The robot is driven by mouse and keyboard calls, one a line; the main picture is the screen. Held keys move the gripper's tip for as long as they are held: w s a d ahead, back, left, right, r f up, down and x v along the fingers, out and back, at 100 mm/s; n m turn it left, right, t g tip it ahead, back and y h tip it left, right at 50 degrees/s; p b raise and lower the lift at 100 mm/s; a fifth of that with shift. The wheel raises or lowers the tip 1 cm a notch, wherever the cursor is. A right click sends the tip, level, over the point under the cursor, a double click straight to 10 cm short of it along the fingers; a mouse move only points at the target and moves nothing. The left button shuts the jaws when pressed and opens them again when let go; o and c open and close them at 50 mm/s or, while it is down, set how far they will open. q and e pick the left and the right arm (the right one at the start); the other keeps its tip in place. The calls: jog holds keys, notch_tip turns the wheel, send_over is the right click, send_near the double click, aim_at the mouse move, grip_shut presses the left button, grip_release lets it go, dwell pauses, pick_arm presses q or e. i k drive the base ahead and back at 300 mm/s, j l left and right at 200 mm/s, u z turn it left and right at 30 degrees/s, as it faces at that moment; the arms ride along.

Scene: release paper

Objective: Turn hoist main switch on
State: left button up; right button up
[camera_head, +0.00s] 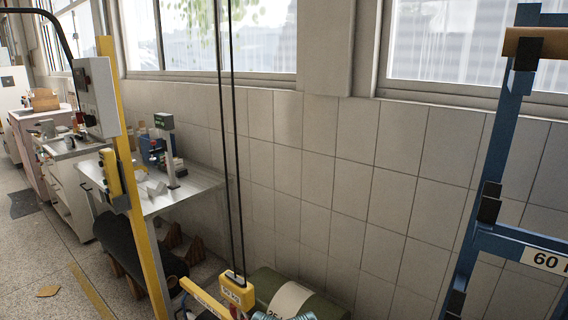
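A grey control box (98,96) is fixed high on a yellow post (138,200) at the left. A small red part shows on its left side, and a black cable or tube arches up from behind it. I cannot tell the switch's position. A yellow handheld-style box (111,173) hangs lower on the same post. Two dark hoist lines (228,140) run down to a yellow hoist block (236,289) at the bottom centre. Neither of my grippers is in view.
A metal table (183,192) with small equipment stands behind the post against the tiled wall. A dark green roll-like object (262,287) lies beside the hoist block. A blue rack (487,190) stands at the right. Open floor (30,265) shows at lower left.

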aim_at(79, 115)
jog(key=u, duration=1.25)
jog(key=i+j, duration=0.1)
jog(key=i, duration=0.35)
jog(key=i+j+z, duration=0.1)
jog(key=i, duration=0.4)
jog(key=i+j+z, duration=0.1)
jog(key=i, duration=0.35)
jog(key=j, duration=0.1)
